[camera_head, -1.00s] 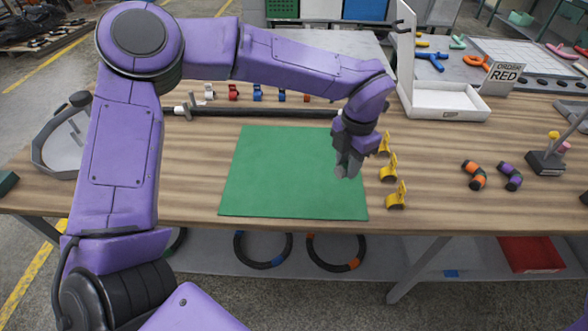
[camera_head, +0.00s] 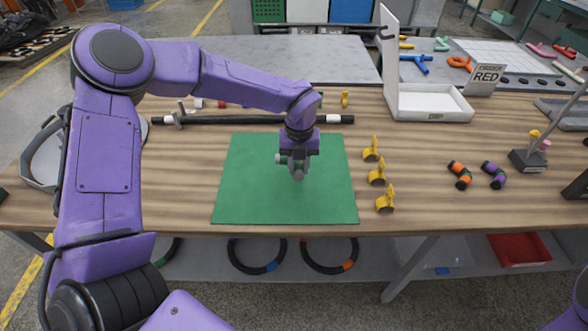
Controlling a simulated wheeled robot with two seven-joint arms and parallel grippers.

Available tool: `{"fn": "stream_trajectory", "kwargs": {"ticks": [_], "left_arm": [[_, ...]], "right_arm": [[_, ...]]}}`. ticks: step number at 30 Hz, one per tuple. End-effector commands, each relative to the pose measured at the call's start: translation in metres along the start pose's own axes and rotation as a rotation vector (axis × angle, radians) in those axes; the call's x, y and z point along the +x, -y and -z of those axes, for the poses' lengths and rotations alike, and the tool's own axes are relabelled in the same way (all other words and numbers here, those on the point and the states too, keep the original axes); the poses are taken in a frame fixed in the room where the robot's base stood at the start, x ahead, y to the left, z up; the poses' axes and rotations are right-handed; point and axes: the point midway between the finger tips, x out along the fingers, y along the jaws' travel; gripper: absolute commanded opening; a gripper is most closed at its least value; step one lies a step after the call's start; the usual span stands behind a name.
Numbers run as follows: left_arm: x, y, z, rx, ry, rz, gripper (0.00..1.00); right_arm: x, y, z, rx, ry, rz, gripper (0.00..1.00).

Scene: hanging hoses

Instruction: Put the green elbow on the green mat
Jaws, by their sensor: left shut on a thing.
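The green mat (camera_head: 245,195) lies flat on the wooden table. My left gripper (camera_head: 298,174) points down over the right-middle part of the mat and is shut on a small dark piece. A little green shows at its side, which fits the green elbow, but the fingers mostly hide it. I cannot tell whether it touches the mat. No other green elbow shows on the table. My right gripper is not in view.
Yellow clips (camera_head: 377,172) stand just right of the mat. An orange elbow (camera_head: 460,175) and a purple elbow (camera_head: 494,175) lie further right. A black bar (camera_head: 225,120) lies behind the mat. A white box (camera_head: 430,103) stands at the back right.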

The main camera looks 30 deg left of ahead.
Motion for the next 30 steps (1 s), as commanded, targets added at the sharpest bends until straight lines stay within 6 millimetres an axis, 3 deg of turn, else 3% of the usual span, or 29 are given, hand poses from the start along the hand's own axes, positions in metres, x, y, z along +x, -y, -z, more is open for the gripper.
{"fn": "stream_trajectory", "kwargs": {"ticks": [4,9,20,21,23,30], "left_arm": [[0.015,-0.012,-0.007,-0.002,-0.003,-0.002,0.00],[0.043,-0.010,-0.007,0.002,0.000,-0.001,0.00],[0.049,-0.010,-0.007,0.001,0.001,0.001,0.00],[0.048,-0.010,-0.007,0.001,0.001,0.001,0.36],[0.048,-0.010,-0.007,0.001,0.001,0.000,0.55],[0.048,-0.009,-0.007,0.001,0.001,0.000,0.55]], "right_arm": [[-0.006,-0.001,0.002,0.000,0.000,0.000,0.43],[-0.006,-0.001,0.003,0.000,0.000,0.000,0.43],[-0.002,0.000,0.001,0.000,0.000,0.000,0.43],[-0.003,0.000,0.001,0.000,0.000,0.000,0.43],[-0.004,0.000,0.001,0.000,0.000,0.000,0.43],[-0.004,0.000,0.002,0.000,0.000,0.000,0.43]]}}
